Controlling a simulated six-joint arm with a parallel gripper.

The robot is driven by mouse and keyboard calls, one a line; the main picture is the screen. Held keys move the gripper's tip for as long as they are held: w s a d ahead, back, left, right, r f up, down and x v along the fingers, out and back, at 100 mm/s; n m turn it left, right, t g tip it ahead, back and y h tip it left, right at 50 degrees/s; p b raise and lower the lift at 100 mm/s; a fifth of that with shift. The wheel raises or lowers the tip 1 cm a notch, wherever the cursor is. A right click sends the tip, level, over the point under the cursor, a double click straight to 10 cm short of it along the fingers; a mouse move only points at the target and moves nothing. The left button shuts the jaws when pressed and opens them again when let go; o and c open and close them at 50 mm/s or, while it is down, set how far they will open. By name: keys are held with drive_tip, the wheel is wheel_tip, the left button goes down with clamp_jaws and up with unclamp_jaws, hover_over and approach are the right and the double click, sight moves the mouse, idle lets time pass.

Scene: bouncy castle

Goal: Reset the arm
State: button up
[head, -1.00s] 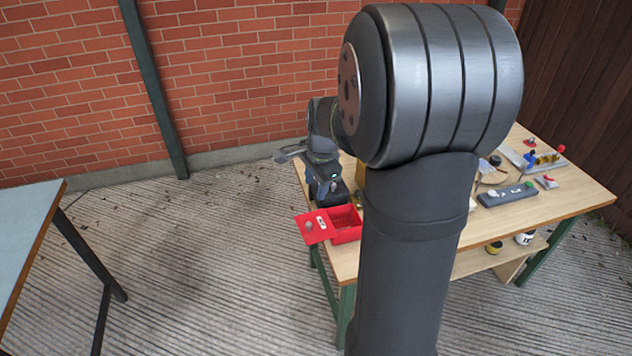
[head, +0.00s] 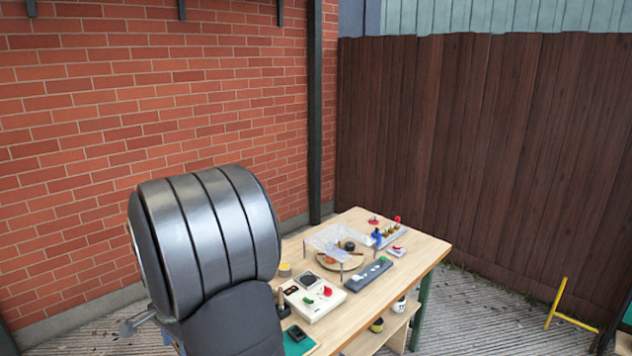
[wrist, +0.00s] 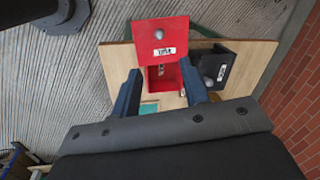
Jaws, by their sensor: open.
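My gripper (wrist: 158,92) shows in the wrist view with its two dark blue fingers spread apart and nothing between them. Below and beyond the fingers is a red box (wrist: 172,24) with its lid open and a white label on it. In the head view my large dark grey arm link fills the lower left. My gripper cannot be made out there, and the red box does not show.
A wooden table (head: 428,250) holds a white panel with knobs (head: 318,302), a clear stand (head: 335,238) and a grey bar (head: 368,276). A black box (wrist: 218,62) sits beside the red one. A brick wall (head: 90,120) and brown fence (head: 480,150) stand behind.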

drive_tip(key=f, duration=0.4)
drive_tip(key=a+f, duration=0.1)
drive_tip(key=f, duration=0.3)
drive_tip(key=w+a+f, duration=0.1)
drive_tip(key=f, duration=0.3)
drive_tip(key=shift+w+f, duration=0.1)
drive_tip(key=shift+f, duration=0.2)
wheel_tip(320, 180, up, 18)
drive_tip(key=s+d+f, duration=0.1)
drive_tip(key=s+d, duration=0.1)
drive_tip(key=d, duration=0.1)
drive_tip(key=a+f, duration=0.1)
drive_tip(key=f, duration=0.4)
drive_tip(key=w+a+f, duration=0.1)
drive_tip(key=f, duration=0.5)
drive_tip(key=w+a+f, duration=0.1)
drive_tip(key=f, duration=0.5)
drive_tip(key=shift+f, duration=0.15)
drive_tip(key=shift+w+d+n, duration=0.1)
drive_tip(key=shift+d+n, duration=0.6)
drive_tip(key=shift+n, duration=0.3)
drive_tip(key=shift+a, duration=0.1)
